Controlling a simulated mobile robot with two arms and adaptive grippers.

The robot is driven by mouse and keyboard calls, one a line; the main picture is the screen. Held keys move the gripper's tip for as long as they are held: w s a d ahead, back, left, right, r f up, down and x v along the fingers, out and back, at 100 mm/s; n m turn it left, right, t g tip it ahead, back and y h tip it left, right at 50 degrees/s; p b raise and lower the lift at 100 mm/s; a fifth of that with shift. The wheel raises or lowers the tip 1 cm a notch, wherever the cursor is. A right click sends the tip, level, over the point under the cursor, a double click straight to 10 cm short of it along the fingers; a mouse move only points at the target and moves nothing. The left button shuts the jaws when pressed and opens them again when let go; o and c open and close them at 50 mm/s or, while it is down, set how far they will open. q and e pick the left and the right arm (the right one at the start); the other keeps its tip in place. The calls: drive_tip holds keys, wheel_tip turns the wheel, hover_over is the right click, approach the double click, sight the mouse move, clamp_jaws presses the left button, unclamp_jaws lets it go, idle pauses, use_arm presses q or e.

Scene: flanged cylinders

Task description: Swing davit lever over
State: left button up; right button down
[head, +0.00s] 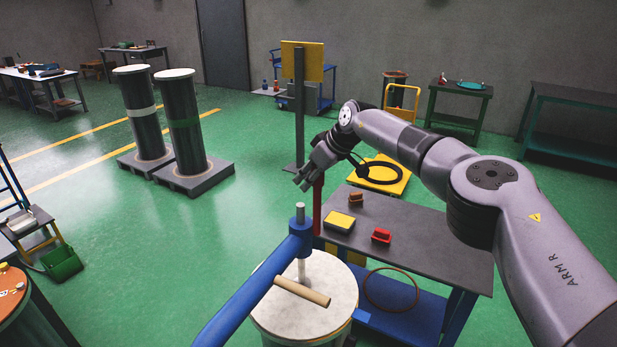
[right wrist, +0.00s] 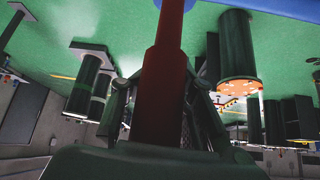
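A red upright lever (head: 318,205) stands behind the blue davit arm (head: 245,300), beside the dark workbench. The davit's head holds a steel rod with a wooden cross handle (head: 302,291) above the pale round lid (head: 325,315) of a cylinder. My right gripper (head: 309,180) is at the top of the red lever. In the right wrist view the red lever (right wrist: 163,90) runs down the middle, with gripper fingers showing on both sides of it. The lever hides the gap between them, so I cannot tell whether they grip it. My left gripper is out of view.
The workbench (head: 440,250) carries a yellow-topped box (head: 339,222), a red block (head: 381,236) and a brown block (head: 356,198). Two dark flanged cylinders (head: 143,120) stand on a grey base at the left. Green floor between them and the davit is clear.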

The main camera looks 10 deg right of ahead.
drive_tip(key=c, duration=1.8)
unclamp_jaws()
drive_tip(key=shift+w+d+r, duration=0.1)
drive_tip(key=o, duration=0.6)
drive_tip(key=shift+w, duration=0.1)
drive_tip(key=shift+c, duration=0.2)
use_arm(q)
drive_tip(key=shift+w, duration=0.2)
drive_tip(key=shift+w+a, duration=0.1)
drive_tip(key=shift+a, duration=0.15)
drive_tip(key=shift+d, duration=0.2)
use_arm(e)
drive_tip(key=v, duration=1.2)
